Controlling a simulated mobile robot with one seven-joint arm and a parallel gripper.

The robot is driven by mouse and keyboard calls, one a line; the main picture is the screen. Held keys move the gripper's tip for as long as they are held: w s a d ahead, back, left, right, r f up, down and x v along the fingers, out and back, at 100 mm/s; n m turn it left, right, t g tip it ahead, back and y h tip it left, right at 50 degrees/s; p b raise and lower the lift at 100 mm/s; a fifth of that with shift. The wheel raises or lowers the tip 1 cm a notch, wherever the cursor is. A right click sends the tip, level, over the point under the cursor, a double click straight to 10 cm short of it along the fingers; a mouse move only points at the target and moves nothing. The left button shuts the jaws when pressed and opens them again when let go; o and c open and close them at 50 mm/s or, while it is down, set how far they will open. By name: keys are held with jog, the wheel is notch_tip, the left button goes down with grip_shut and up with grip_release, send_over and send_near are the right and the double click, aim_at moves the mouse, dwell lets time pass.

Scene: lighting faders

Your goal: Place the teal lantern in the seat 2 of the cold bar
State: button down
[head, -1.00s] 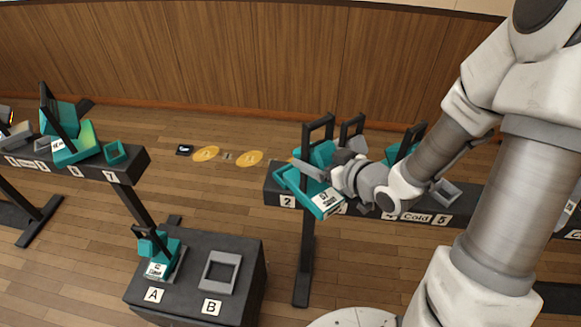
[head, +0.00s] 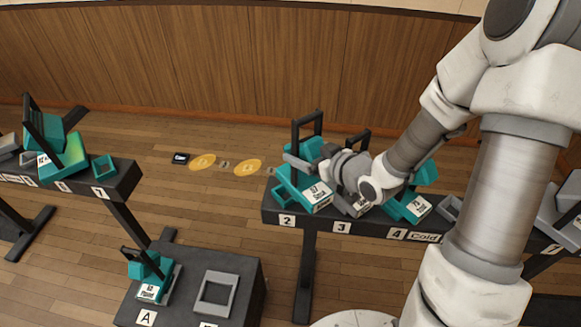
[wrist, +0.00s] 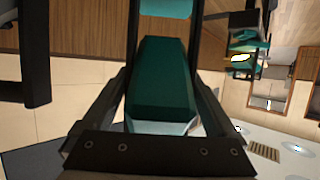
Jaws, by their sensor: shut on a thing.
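The teal lantern (head: 316,193), with a black handle and a white label, is at the left end of the dark cold bar (head: 370,228), above the label of seat 2 (head: 287,220). It looks tilted. A teal square frame (head: 293,216) shows partly below and left of it; whether the lantern touches it is unclear. My gripper (head: 313,163) is shut on the lantern from the right. In the wrist view the lantern's dark teal body (wrist: 165,75) fills the space between my fingers. The lantern's underside is hidden.
Seat 3 is partly hidden by my wrist, with a black handle (head: 357,142) behind. Another teal lantern (head: 408,207) stands at seat 4. On the low box, one lantern (head: 152,285) is at A and an empty grey frame (head: 215,292) at B. Another bar (head: 125,182) stands left.

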jog(key=x, duration=0.6)
jog(key=d+f+x, duration=0.1)
jog(key=x, duration=0.1)
jog(key=shift+w+a+f, duration=0.1)
jog(key=shift+w+a, duration=0.05)
jog(key=shift+w, duration=0.3)
jog(key=shift+f, duration=2.05)
jog(key=shift+f+b, duration=0.15)
jog(key=shift+b, duration=0.25)
grip_release()
jog(key=shift+r+p, duration=0.2)
jog(key=shift+p, duration=0.15)
notch_tip(320, 180, up, 4)
send_over(316, 186)
jog(key=shift+r, duration=0.2)
